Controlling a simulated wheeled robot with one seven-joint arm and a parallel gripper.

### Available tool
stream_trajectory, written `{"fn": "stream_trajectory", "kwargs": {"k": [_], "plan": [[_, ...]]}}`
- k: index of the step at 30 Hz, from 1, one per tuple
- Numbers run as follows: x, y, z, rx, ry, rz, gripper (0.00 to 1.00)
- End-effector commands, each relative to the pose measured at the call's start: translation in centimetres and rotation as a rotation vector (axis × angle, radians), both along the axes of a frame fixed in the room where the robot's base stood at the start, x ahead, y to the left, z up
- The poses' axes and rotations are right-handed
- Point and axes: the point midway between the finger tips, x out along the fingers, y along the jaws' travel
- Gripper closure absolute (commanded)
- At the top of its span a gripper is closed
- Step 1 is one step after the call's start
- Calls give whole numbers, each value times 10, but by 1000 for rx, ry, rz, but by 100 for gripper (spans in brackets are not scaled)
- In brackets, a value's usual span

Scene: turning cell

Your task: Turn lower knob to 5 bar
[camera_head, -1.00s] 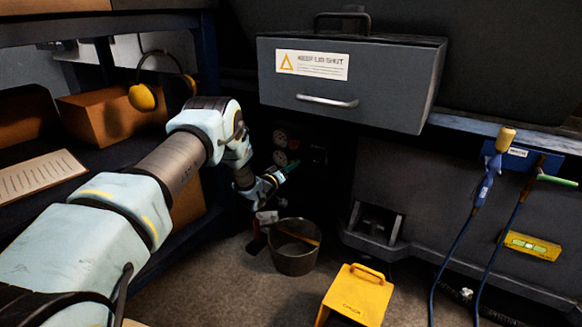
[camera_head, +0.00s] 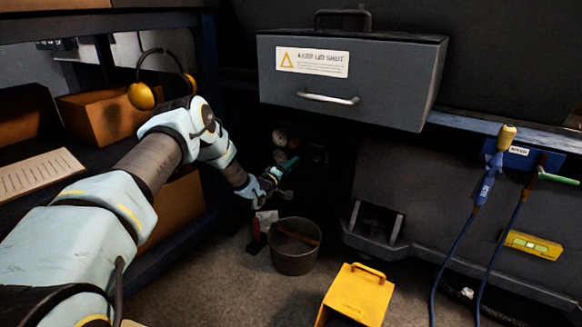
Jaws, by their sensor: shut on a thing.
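My arm reaches from the left into the dark recess below the grey box. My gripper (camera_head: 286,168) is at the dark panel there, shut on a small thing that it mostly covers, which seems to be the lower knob. Two small round gauges (camera_head: 279,145) show just above and left of the gripper, one over the other. Their needles and figures are too small to read. The knob's shape and setting cannot be made out in the shadow.
A grey bucket (camera_head: 294,262) stands on the floor below my gripper, with a small red thing (camera_head: 257,235) beside it. The grey lidded box (camera_head: 350,85) overhangs from above. A shelf with a cardboard box (camera_head: 105,112) and yellow earmuffs (camera_head: 142,97) is at left. A yellow case (camera_head: 358,298) stands in front.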

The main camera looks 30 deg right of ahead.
Motion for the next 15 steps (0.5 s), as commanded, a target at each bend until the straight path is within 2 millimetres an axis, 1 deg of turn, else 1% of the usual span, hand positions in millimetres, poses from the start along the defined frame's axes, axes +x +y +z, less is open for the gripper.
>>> {"fn": "stream_trajectory", "kwargs": {"k": [10, 11, 15], "plan": [[0, 0, -1, 0, 2, -1, 100], [0, 0, -1, 0, 2, -1, 58], [0, 0, -1, 0, 2, -1, 42]]}}
